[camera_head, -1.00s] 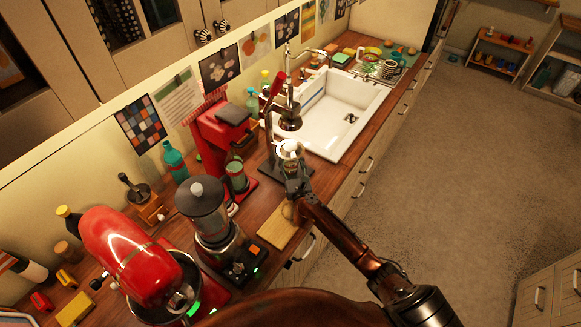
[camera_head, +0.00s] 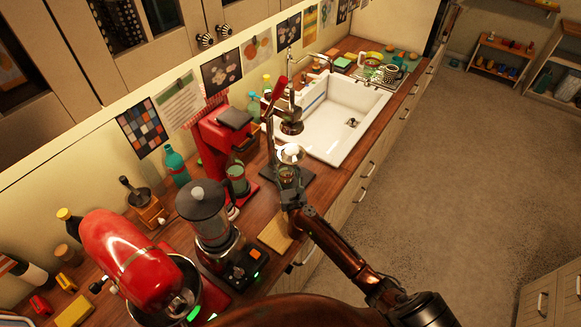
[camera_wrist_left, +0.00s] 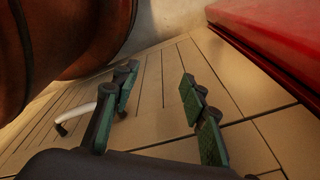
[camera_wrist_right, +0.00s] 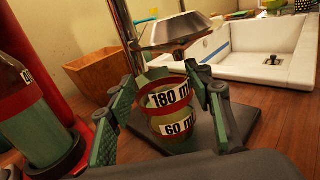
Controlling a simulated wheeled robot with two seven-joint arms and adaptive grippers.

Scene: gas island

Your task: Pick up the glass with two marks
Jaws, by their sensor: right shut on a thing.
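The glass with two marks (camera_wrist_right: 168,104) is greenish and clear, with red bands and labels reading 180 ml and 60 ml. It stands upright between the fingers of my right gripper (camera_wrist_right: 163,112), which is shut on it. In the head view, my right gripper (camera_head: 289,186) and the glass (camera_head: 288,173) are at the lever press beside the sink. The glass is below the press's metal cone (camera_wrist_right: 172,32); I cannot tell whether its bottom touches the dark base. My left gripper (camera_wrist_left: 160,100) is open and empty, with cabinet panels behind it.
The lever press's dark base (camera_wrist_right: 225,125) lies around the glass. Another green glass (camera_head: 237,179), also in the right wrist view (camera_wrist_right: 40,130), is at the red machine (camera_head: 215,140). A blender (camera_head: 210,220), a red mixer (camera_head: 130,260) and a sink (camera_head: 335,115) line the counter.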

